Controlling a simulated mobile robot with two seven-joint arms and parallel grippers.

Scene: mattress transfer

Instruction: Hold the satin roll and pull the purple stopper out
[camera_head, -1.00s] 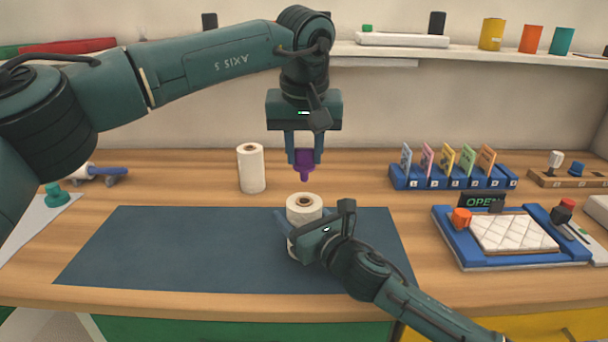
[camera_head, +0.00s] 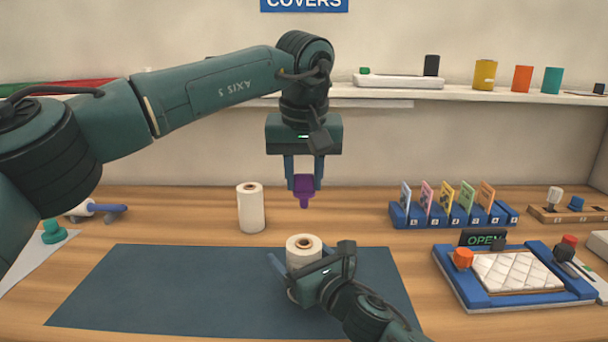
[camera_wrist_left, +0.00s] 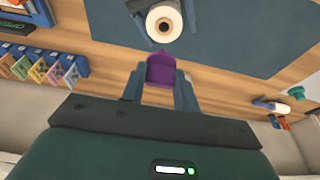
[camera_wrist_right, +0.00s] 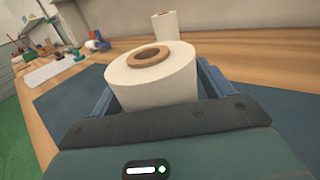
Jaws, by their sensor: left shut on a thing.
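The purple stopper (camera_head: 304,187) hangs between the fingers of my left gripper (camera_head: 304,180), which is shut on it. It is clear of the roll, with a gap above the roll's top. It also shows in the left wrist view (camera_wrist_left: 161,72). The white roll (camera_head: 301,258) stands upright on the dark mat, its brown core open at the top. My right gripper (camera_head: 292,275) has its fingers on both sides of this roll, seemingly touching it. In the right wrist view the roll (camera_wrist_right: 150,82) fills the space between the fingers. No label shows that it is satin.
A second white roll (camera_head: 250,208) stands behind the mat (camera_head: 180,290). At right are a blue card rack (camera_head: 455,216) and a blue tray (camera_head: 470,300) with a quilted white pad. A shelf (camera_head: 480,95) runs along the wall. The mat's left half is clear.

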